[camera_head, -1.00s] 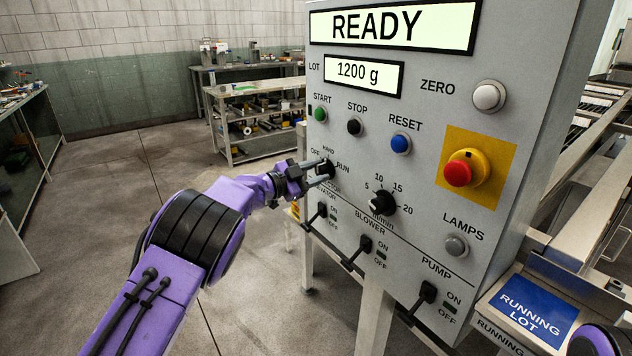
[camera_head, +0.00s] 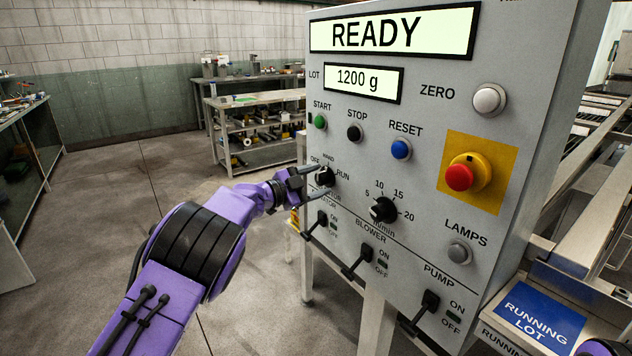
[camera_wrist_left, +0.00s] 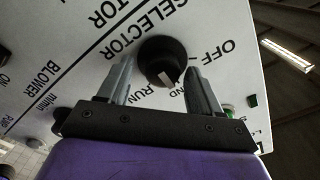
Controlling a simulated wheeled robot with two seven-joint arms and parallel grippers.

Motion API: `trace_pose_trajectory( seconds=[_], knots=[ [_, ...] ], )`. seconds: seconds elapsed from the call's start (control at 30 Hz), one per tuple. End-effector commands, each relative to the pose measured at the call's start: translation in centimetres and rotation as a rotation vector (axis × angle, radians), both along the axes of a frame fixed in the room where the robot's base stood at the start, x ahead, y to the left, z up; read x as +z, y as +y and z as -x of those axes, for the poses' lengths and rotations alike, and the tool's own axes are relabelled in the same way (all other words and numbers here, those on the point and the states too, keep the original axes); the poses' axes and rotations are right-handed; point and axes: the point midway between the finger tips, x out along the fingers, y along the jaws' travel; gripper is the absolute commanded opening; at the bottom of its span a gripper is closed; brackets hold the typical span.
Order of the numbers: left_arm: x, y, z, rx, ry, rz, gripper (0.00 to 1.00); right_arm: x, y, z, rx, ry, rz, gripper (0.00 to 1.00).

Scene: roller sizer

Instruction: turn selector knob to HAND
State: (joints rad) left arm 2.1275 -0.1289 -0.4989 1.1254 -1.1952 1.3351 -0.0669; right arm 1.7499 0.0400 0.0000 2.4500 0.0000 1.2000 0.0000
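The black selector knob (camera_head: 325,176) is on the grey panel, with OFF, HAND and RUN printed around it. In the left wrist view the knob (camera_wrist_left: 162,61) has a white mark that points roughly at the partly hidden HAND lettering, between OFF and RUN. My left gripper (camera_head: 315,182) is open, with one finger above the knob and one below it. In the left wrist view the left gripper (camera_wrist_left: 162,85) straddles the knob; the left finger has a small gap to it, and the right finger is very close, contact unclear. My right gripper is out of view.
The speed dial (camera_head: 383,209) is to the right of the selector. The START button (camera_head: 320,121) is above it, and the vibrator switch (camera_head: 320,218) and blower switch (camera_head: 364,250) are below. A red emergency stop (camera_head: 460,177) is farther right. Open floor lies left of the panel.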

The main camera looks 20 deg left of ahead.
Motion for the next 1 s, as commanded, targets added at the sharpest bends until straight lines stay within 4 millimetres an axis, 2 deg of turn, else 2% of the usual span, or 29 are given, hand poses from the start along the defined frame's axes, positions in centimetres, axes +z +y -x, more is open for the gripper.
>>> trace_pose_trajectory(
  seconds=[0.27, 0.7, 0.83, 1.0],
  knots=[
    [0.1, 0.3, 0.3, 0.001, -0.002, 0.001, 0.64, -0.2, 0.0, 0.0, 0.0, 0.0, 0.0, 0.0],
    [0.0, 5.9, 7.5, 0.001, -0.003, 0.001, 0.64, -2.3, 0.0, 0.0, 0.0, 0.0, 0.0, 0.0],
    [0.1, 6.4, 8.3, -0.001, -0.002, 0.001, 0.64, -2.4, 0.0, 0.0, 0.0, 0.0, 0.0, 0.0],
    [0.1, 6.5, 8.4, -0.001, -0.002, 0.001, 0.64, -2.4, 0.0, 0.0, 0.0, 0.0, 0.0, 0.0]
  ],
)
